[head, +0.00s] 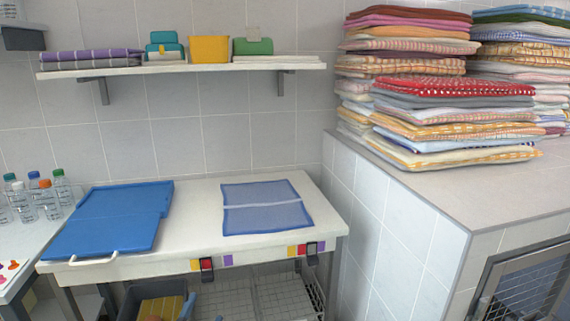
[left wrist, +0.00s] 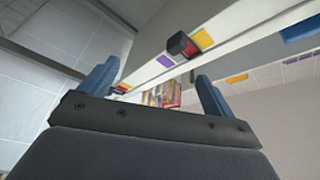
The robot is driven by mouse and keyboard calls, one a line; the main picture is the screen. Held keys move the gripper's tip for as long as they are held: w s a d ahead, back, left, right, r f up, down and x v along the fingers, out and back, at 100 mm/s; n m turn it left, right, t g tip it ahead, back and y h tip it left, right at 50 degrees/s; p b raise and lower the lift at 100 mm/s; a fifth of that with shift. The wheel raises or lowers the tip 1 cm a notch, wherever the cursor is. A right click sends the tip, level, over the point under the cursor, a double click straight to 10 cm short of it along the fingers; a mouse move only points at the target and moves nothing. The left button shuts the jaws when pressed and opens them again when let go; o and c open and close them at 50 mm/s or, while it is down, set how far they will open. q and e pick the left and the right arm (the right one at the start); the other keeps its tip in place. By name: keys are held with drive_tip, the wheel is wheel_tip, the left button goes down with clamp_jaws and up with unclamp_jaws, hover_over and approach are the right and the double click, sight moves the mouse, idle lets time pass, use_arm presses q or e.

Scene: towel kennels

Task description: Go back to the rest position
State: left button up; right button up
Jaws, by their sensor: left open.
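My left gripper (left wrist: 155,78) shows in the left wrist view with its two blue fingers wide apart and nothing between them. In the head view only its blue fingertips (head: 204,312) show at the bottom edge, low in front of the table (head: 190,205). Above the fingers, the left wrist view shows a pale edge strip with coloured tags (left wrist: 165,61). My right gripper is in neither view.
On the table lie a blue folding board (head: 110,218) and a blue cloth (head: 262,205) with a pale stripe. Bottles (head: 45,200) stand at left. Towel stacks (head: 440,100) sit on the tiled ledge at right. A shelf (head: 180,68) hangs above. Wire baskets (head: 270,297) are below.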

use_arm(q)
drive_tip(key=s+d+f+n+g+y+p, duration=0.1)
drive_tip(key=s+f+n+g+y+p, duration=0.1)
drive_tip(key=s+n+g+p, duration=0.65)
drive_tip(key=s+d+f+n+g+y+p, duration=0.1)
drive_tip(key=s+f+n+g+y+p, duration=0.2)
drive_tip(key=s, duration=1)
drive_tip(key=s+d+r+g+h+p, duration=0.1)
drive_tip(key=s+d+g, duration=0.1)
drive_tip(key=s, duration=0.4)
drive_tip(key=s+d+r+g+h+p, duration=0.2)
drive_tip(key=s+d+g, duration=0.1)
drive_tip(key=s, duration=0.4)
drive_tip(key=shift+s+d+g+h, duration=0.15)
drive_tip(key=shift+g+h, duration=0.15)
drive_tip(key=shift+g, duration=0.35)
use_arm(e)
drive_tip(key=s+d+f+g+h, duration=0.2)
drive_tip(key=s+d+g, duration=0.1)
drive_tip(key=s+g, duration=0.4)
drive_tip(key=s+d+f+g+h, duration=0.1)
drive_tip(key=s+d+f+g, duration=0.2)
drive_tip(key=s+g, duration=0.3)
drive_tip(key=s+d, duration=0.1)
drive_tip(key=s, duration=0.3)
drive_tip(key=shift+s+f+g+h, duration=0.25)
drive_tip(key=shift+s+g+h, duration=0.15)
